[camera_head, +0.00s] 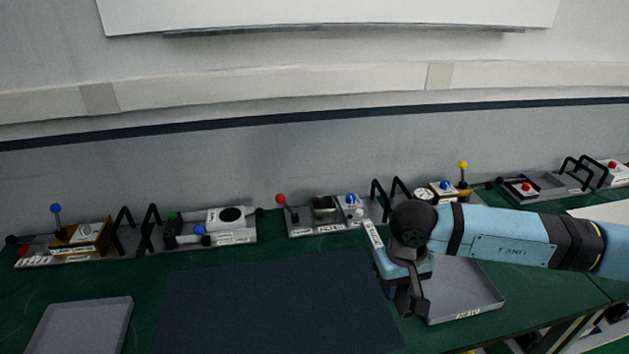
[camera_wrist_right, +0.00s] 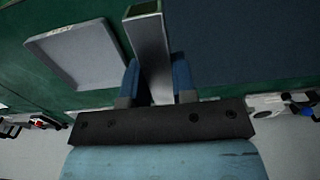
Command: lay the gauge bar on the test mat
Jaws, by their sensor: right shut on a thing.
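My right gripper (camera_head: 380,256) is shut on the gauge bar, between the dark test mat and the right grey tray. In the right wrist view, the silver gauge bar (camera_wrist_right: 152,52) stands out between the two blue fingers (camera_wrist_right: 157,82) and has a green end. In the head view, a pale piece that looks like the bar (camera_head: 373,236) shows beside the gripper; the arm hides part of it. The flat dark blue test mat (camera_head: 275,302) lies bare in the middle of the green bench and shows at the right of the wrist view (camera_wrist_right: 240,45). My left gripper is not in view.
A grey tray (camera_head: 466,288) lies under and right of my right arm; another grey tray (camera_head: 82,328) lies at the front left. Several panels with levers and buttons, such as one with a red-knobbed lever (camera_head: 318,230), line the back by the wall.

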